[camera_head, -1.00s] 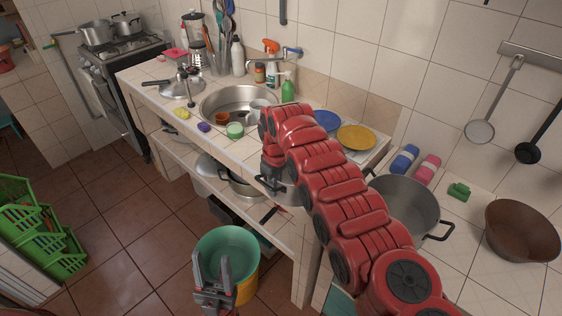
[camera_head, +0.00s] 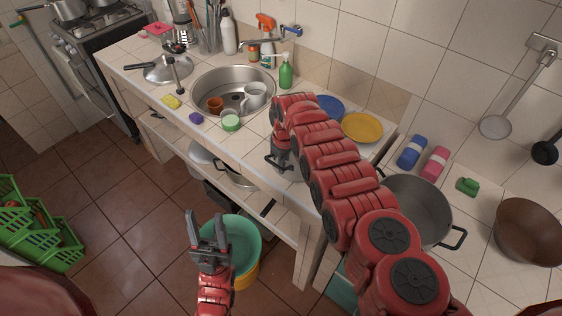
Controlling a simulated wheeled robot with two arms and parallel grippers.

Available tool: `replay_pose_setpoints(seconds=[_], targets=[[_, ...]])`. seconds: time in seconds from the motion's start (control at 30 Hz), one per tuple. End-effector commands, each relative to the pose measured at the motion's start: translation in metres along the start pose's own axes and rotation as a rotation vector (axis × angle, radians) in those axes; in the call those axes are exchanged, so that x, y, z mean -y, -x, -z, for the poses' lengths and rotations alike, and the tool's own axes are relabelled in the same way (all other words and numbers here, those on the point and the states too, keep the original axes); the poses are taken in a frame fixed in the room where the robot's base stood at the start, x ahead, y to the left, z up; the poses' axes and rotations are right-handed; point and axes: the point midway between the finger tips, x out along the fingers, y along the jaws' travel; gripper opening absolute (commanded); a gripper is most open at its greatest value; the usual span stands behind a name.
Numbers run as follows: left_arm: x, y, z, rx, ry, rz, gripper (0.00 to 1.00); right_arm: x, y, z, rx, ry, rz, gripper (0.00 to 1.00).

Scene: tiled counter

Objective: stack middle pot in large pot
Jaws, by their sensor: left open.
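The large pot (camera_head: 422,208), wide, grey and open, stands on the right counter, partly behind my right arm. A smaller metal pot with a dark handle (camera_head: 280,166) shows at the front edge of the sink counter, mostly hidden by the same arm; it may be the middle pot. My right gripper (camera_head: 282,150) points down at this pot, but its fingers are too hidden to tell whether they grip. My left gripper (camera_head: 207,226) is open and empty, fingers up, in front of the green bucket (camera_head: 244,240) and well apart from both pots.
Another pot (camera_head: 236,178) sits on the lower shelf. The sink (camera_head: 232,84) holds cups. Blue (camera_head: 330,106) and yellow (camera_head: 362,127) plates lie behind my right arm. A brown bowl (camera_head: 528,231) and blue and pink items (camera_head: 412,151) flank the large pot.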

Motion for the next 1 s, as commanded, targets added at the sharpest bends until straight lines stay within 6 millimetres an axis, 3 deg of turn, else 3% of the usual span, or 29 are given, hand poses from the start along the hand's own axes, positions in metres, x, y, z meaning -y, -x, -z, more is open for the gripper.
replay_pose_setpoints(seconds=[0.27,0.4,0.47,0.73,1.0], targets=[[0.000,0.006,-0.001,0.000,0.000,0.000,0.50,0.000,-0.005,0.000,-0.001,0.000,-0.001,0.00],[0.000,0.004,-0.001,0.000,0.000,0.000,0.50,0.000,-0.003,0.000,0.000,0.000,0.000,0.27],[0.000,0.004,-0.001,0.000,0.000,0.000,0.50,0.000,-0.003,0.000,0.000,0.000,0.000,0.34],[0.000,0.003,-0.001,0.000,0.000,0.000,0.50,0.000,-0.002,0.000,0.000,0.000,0.000,0.34],[0.000,0.001,0.000,0.000,0.000,0.000,0.50,0.000,0.015,0.002,-0.001,0.001,0.002,0.34]])
